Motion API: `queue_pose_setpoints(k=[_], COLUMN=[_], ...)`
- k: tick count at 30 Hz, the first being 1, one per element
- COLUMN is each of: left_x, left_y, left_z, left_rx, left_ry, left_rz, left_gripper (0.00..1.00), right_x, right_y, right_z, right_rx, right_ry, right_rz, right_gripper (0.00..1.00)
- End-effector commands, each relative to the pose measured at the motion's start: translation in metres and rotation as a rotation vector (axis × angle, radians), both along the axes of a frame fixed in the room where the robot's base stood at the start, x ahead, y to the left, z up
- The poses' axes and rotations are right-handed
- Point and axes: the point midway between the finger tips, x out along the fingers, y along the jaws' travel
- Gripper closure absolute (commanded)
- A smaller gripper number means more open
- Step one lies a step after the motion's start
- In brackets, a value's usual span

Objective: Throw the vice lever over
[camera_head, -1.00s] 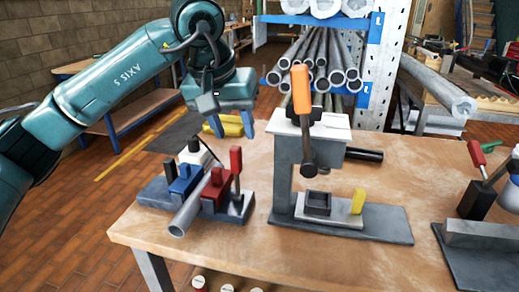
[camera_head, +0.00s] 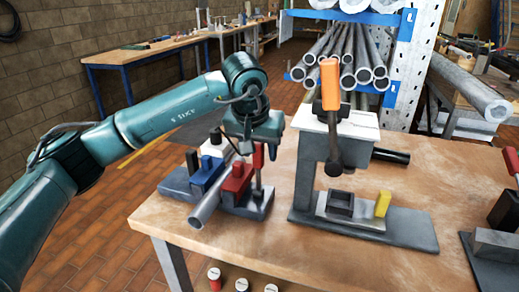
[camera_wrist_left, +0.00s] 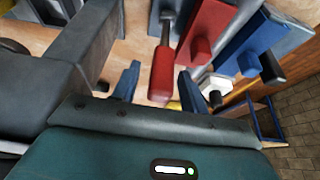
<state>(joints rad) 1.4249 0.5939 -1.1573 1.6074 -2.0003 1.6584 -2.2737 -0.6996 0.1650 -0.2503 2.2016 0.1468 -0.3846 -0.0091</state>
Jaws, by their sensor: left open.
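The vice (camera_head: 234,190) stands at the left of the workbench, with blue and red jaw blocks around a grey pipe (camera_head: 209,206). Its lever (camera_head: 258,160) stands upright at the vice's right end, with a red handle. My left gripper (camera_head: 258,150) is over the lever's top, pointing down. In the left wrist view, the red handle (camera_wrist_left: 162,76) lies between the two open blue fingers of the gripper (camera_wrist_left: 157,88), with gaps on both sides. The gripper hides part of the vice's back in the head view. My right gripper is not in view.
A press with an orange handle (camera_head: 330,84) stands right of the vice, close to my left arm's side. Another red-handled device (camera_head: 511,161) is at the right edge. A rack of pipes (camera_head: 345,55) stands behind. The bench's front left is clear.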

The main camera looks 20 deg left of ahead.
Motion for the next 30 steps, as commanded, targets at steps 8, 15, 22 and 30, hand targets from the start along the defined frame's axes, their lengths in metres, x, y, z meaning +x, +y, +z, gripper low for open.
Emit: queue_pose_setpoints(k=[8, 15, 22, 30], left_x=[0.0014, 0.0013, 0.0012, 0.0012], left_y=[-0.0002, -0.0002, -0.0002, -0.0002], left_z=[-0.0036, -0.0034, -0.0033, -0.0031], left_rx=[0.000, 0.000, 0.000, 0.000], left_ry=[0.000, 0.000, 0.000, 0.000], left_rz=[0.000, 0.000, 0.000, 0.000], left_gripper=[0.56, 0.71, 0.90, 1.00], right_x=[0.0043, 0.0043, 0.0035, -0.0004], right_y=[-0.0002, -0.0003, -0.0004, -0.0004], right_z=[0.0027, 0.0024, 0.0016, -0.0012], right_rx=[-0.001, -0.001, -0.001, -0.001], right_ry=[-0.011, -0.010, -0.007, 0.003], right_rz=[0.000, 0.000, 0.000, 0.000], right_gripper=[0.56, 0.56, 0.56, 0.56])
